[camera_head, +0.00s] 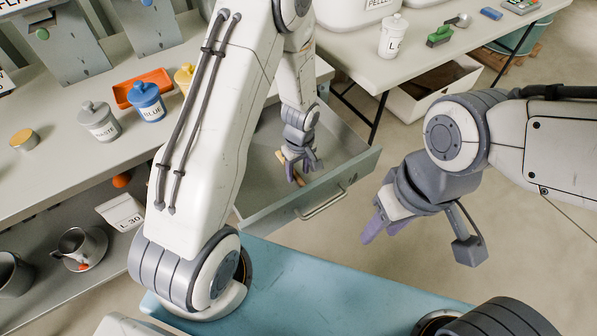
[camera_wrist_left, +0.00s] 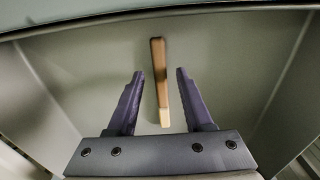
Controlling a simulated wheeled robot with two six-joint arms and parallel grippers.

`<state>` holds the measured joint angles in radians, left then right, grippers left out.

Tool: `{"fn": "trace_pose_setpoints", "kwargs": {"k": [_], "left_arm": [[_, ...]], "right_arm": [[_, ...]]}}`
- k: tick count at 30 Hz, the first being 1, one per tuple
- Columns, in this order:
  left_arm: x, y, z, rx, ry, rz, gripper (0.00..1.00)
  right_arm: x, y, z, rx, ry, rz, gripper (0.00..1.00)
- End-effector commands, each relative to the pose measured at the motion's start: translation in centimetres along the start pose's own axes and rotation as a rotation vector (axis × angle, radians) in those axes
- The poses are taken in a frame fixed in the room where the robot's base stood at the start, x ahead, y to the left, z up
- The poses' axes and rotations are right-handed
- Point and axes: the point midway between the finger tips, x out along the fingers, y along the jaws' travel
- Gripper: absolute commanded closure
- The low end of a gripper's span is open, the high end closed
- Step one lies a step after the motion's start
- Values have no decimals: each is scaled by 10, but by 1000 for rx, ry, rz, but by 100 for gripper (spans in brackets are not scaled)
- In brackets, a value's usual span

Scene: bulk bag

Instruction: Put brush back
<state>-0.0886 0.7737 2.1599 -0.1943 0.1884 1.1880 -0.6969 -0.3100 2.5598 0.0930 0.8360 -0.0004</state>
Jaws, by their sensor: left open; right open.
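A slim brush with a brown wooden handle and a pale tip (camera_wrist_left: 159,75) lies on the floor of an open grey drawer (camera_head: 248,190). In the left wrist view it lies lengthwise between the two fingers of my left gripper (camera_wrist_left: 157,76), which are apart with space on both sides. In the head view my left gripper (camera_head: 304,174) points down into the drawer and partly hides the brush (camera_head: 280,157). Whether the fingertips reach the brush's height I cannot tell. My right gripper (camera_head: 381,232) is open and empty, right of the drawer.
The drawer front with its handle (camera_head: 322,205) faces the blue surface (camera_head: 300,285). The left counter holds a blue jar (camera_head: 148,103), a grey jar (camera_head: 98,122) and an orange tray (camera_head: 141,86). The right table holds a white jar (camera_head: 393,37) and a green item (camera_head: 440,36).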

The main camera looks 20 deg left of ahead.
Motion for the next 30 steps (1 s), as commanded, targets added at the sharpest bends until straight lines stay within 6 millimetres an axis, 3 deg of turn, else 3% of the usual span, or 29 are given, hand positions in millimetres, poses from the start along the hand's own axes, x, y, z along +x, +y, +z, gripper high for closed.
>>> {"fn": "trace_pose_setpoints", "kwargs": {"k": [9, 20, 23, 25, 30], "left_arm": [[-70, 1, 0, 0, 3, 6, 49], [-117, 2, 8, 48, 1, 6, 49], [-142, 2, 36, 216, -1, 19, 49], [-166, -2, 66, 405, -4, 34, 49], [-217, -36, 146, 940, -21, 74, 49]], "right_arm": [[-2, 0, 0, 0, 0, 0, 55], [-3, 0, 0, 0, 0, 0, 55], [-4, 0, 0, 0, 0, 0, 55], [-4, 0, 0, 0, 0, 0, 55], [-3, 0, 0, 0, 0, 0, 55]]}}
